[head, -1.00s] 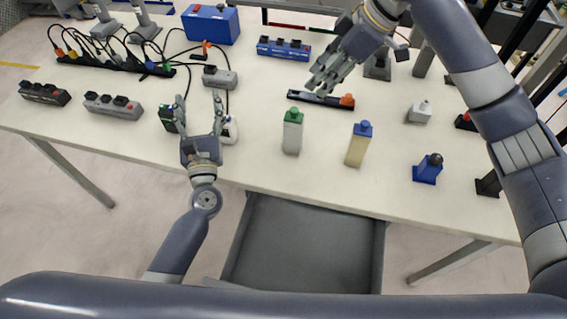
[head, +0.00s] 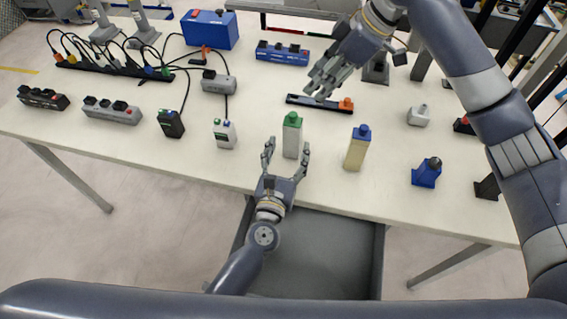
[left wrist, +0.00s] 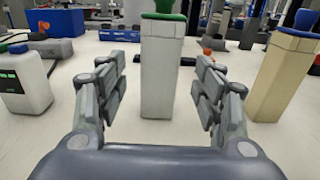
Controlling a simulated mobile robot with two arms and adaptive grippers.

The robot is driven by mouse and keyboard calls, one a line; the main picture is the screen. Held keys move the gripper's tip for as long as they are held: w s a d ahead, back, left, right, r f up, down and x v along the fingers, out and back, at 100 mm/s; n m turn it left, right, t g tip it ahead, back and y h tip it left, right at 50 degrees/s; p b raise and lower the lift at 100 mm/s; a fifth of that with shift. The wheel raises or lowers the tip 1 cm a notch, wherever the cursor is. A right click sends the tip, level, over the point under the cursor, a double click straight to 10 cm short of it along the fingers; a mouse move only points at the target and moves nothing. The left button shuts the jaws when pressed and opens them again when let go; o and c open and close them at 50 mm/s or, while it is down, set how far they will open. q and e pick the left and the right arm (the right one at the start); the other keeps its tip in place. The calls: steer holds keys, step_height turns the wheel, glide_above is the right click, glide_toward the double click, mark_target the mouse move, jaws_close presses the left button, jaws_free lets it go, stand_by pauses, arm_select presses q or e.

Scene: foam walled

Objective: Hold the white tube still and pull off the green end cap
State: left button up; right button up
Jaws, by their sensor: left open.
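The white tube (head: 291,143) stands upright on the table with its green end cap (head: 292,119) on top. In the left wrist view the tube (left wrist: 160,75) is straight ahead, and the lower part of its cap (left wrist: 164,16) shows at the top edge. My left gripper (head: 287,150) is open, low at the tube's near side, with one finger to each side of it. In the left wrist view gaps show between the fingers and the tube. My right gripper (head: 322,84) hangs behind and above the tube, apart from it; its opening is unclear.
A tan block with a blue cap (head: 356,150) stands right of the tube. A small white bottle (head: 225,136) and a dark block (head: 171,124) stand to the left. A black strip with an orange end (head: 320,103) lies behind. A grey drawer (head: 325,255) is below the table edge.

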mark_target(291, 141)
arm_select(q)
steer(key=shift+w+d, duration=0.15)
steer(key=shift+w, duration=0.75)
steer(key=shift+w+d, duration=0.2)
steer(key=shift+w, duration=0.7)
steer(key=shift+w+d, duration=0.15)
steer(key=shift+w, duration=0.75)
steer(key=shift+c, duration=0.3)
